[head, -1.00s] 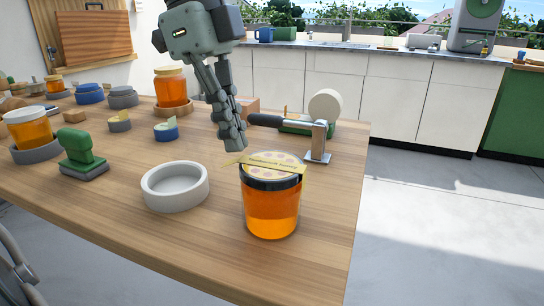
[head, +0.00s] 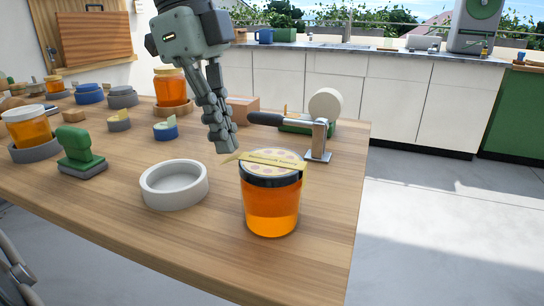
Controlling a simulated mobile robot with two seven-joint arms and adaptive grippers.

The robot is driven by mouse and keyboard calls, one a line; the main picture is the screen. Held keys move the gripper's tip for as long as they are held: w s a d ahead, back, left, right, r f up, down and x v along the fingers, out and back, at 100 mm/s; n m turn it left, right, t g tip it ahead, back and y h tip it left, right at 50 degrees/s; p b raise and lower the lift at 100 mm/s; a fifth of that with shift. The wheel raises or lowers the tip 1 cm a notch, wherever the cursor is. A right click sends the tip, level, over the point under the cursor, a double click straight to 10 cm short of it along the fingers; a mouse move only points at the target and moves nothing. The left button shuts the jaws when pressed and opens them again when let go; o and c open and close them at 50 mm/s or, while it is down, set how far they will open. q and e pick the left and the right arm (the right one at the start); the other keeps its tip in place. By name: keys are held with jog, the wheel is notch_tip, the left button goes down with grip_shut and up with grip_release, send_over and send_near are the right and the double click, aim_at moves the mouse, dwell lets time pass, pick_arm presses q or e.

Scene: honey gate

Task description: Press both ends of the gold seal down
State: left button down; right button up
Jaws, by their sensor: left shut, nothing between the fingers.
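A honey jar (head: 271,210) with a dark-rimmed lid stands upright near the table's front right. The gold seal (head: 272,160) is a lettered strip lying across the lid top. My left gripper (head: 226,146) is shut and empty, pointing down. Its fingertips are just above or at the seal's left end; I cannot tell whether they touch. My right gripper is out of view.
A white round dish (head: 174,197) stands left of the jar. A dark-handled tool on a metal stand (head: 318,145) and a tape roll (head: 325,104) are behind it. A green stamp (head: 79,148) and other jars are at left. The table's right edge is close to the jar.

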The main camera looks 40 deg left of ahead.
pick_arm(q)
jog(key=shift+f+b, duration=1)
jog(key=shift+f, duration=0.45)
jog(key=shift+w+d, duration=0.15)
jog(key=shift+d, duration=0.4)
dwell(1.0)
jog(key=shift+s+a, duration=0.2)
jog(key=shift+a, duration=0.5)
jog(key=shift+r, duration=0.15)
notch_tip(320, 180, up, 9)
jog(key=p, duration=0.7)
dwell(0.5)
